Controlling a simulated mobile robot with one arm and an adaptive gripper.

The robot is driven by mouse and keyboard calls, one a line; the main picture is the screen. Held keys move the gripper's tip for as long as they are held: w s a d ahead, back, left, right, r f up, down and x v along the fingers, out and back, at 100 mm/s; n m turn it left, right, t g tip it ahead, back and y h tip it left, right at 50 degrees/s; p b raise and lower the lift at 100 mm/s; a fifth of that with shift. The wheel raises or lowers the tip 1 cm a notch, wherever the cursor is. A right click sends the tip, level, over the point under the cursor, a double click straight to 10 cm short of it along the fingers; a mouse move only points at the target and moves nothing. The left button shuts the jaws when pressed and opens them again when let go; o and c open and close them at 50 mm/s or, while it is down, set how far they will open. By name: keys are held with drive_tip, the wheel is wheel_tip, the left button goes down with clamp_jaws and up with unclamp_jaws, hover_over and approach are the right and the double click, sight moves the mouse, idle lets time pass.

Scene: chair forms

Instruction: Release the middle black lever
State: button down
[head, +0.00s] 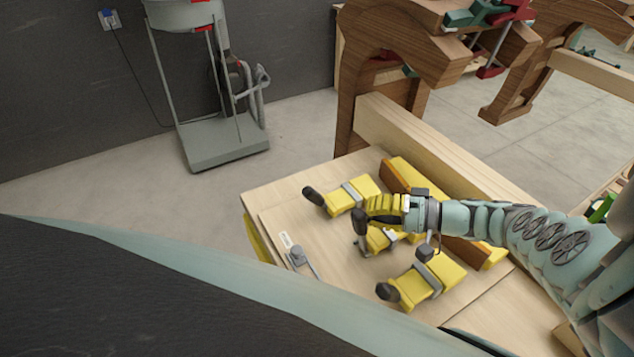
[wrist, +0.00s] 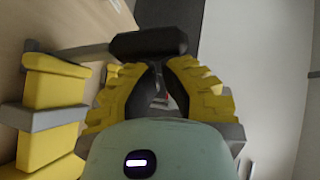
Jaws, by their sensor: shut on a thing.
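The middle black lever (head: 360,228) belongs to the middle yellow clamp (head: 381,240) on the wooden board. My gripper (head: 368,208) reaches it from the right, its yellow fingers shut on the lever's end. In the wrist view the black lever (wrist: 148,44) lies crosswise at the fingertips of my gripper (wrist: 158,68), with its grey arm running left towards the board. The fingers and my arm hide part of the middle clamp in the head view.
Similar clamps with black levers stand on both sides, one farther back (head: 313,196) and one nearer (head: 388,292). A metal fitting (head: 298,257) lies left on the board (head: 345,275). A wooden beam (head: 430,150) borders the back. Open floor (head: 130,200) lies left.

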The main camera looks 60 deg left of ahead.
drive_tip(key=shift+s+r+n+t+h+p, duration=0.2)
drive_tip(key=shift+s+n+t+h+p, duration=0.15)
drive_tip(key=shift+s+p, duration=0.75)
drive_tip(key=shift+s+a+f+n+t+p, duration=0.1)
drive_tip(key=shift+s+f+n+t+p, duration=0.15)
drive_tip(key=shift+p, duration=0.25)
drive_tip(key=shift+s+n+t+p, duration=0.1)
drive_tip(key=shift+s+t+p, duration=0.15)
drive_tip(key=shift+p, duration=0.2)
drive_tip(key=shift+s+a+f, duration=0.1)
drive_tip(key=shift+s+f, duration=0.2)
drive_tip(key=shift+s, duration=0.5)
drive_tip(key=shift+w+r, duration=0.25)
drive_tip(key=shift+w, duration=0.1)
drive_tip(key=w+r, duration=0.2)
drive_tip(key=w, duration=0.1)
approach(367, 220)
drive_tip(key=shift+w+a+r, duration=0.3)
drive_tip(key=shift+r, duration=0.15)
drive_tip(key=shift+w+a+r, duration=0.3)
drive_tip(key=shift+a+r, duration=0.05)
drive_tip(key=shift+r, duration=0.1)
